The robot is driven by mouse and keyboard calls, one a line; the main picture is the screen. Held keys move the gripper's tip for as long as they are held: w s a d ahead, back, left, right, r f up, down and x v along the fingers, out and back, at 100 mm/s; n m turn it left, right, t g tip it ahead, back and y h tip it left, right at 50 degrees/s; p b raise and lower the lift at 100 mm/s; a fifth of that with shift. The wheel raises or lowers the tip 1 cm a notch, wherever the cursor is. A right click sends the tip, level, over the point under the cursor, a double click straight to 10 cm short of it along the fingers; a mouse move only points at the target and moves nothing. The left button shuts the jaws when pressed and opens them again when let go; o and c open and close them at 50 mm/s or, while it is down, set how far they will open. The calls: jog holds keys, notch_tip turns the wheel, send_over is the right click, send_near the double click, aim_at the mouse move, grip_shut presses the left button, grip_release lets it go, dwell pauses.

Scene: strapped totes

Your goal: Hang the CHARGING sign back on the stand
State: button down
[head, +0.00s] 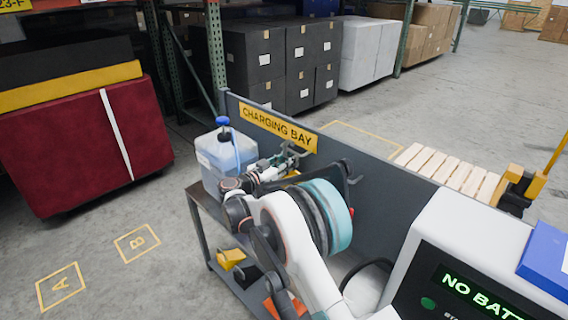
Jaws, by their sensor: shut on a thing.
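My gripper (292,155) is in front of the grey panel of the charging stand (384,190), just below a yellow plate reading CHARGING BAY (278,129). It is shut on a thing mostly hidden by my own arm. Only a small yellow piece (292,173) shows under the jaws; it looks like part of the CHARGING sign, but no lettering can be read on it. A dark bracket or hook (351,178) sticks out from the panel right of my wrist. I cannot tell whether the held thing touches the panel.
A translucent jug with a blue cap (215,160) stands on the bench's left end. Yellow and orange items (230,258) lie on a lower shelf. A white charger (460,260) showing NO BATT stands at right, a blue box (545,255) on it. Open floor lies left.

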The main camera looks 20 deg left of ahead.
jog(key=shift+w+d+f+b, duration=0.2)
jog(key=shift+w+f+b, duration=0.2)
jog(key=shift+f, duration=0.3)
jog(key=shift+w+d+f+b, duration=0.2)
jog(key=shift+w+f+b, duration=0.15)
jog(key=shift+f, duration=0.35)
